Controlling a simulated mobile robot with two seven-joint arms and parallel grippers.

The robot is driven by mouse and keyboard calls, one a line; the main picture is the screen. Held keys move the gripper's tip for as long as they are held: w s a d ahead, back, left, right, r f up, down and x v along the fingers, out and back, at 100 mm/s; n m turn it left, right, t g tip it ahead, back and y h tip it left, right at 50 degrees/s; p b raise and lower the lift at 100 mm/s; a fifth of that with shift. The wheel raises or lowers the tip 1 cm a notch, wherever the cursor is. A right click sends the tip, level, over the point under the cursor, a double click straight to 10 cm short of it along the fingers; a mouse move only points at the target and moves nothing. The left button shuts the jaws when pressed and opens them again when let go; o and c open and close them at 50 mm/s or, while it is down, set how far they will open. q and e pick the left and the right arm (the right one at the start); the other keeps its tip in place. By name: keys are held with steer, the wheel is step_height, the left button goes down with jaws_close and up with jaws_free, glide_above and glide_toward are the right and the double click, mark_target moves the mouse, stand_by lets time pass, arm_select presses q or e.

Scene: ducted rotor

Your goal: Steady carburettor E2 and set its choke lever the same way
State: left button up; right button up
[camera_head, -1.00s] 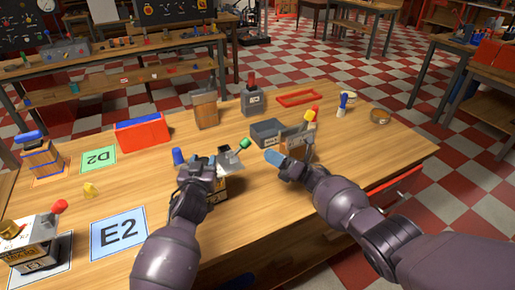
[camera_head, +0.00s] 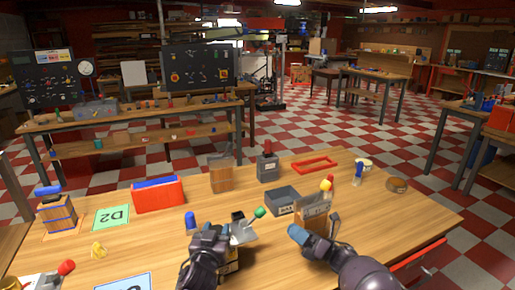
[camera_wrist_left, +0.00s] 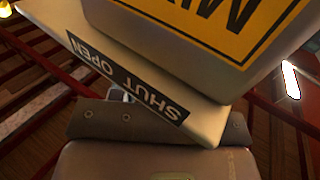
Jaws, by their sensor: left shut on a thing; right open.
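Carburettor E2, as I take it, is the grey body (camera_head: 230,266) with a yellow label and a green-tipped lever (camera_head: 259,212). My left gripper (camera_head: 214,240) is shut on it and hides much of it; I cannot tell whether it touches the table. The left wrist view shows the body close up, with a yellow label (camera_wrist_left: 205,22) and a plate marked SHUT OPEN (camera_wrist_left: 125,80). The blue E2 card (camera_head: 122,283) is bare.
A carburettor with a red-tipped lever (camera_head: 66,268) stands at lower left. Behind are a wooden block (camera_head: 58,215), green D2 card (camera_head: 111,217), red bin (camera_head: 158,196), grey tray (camera_head: 283,203) and red frame (camera_head: 314,164).

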arm_select(q)
steer(key=o, duration=1.2)
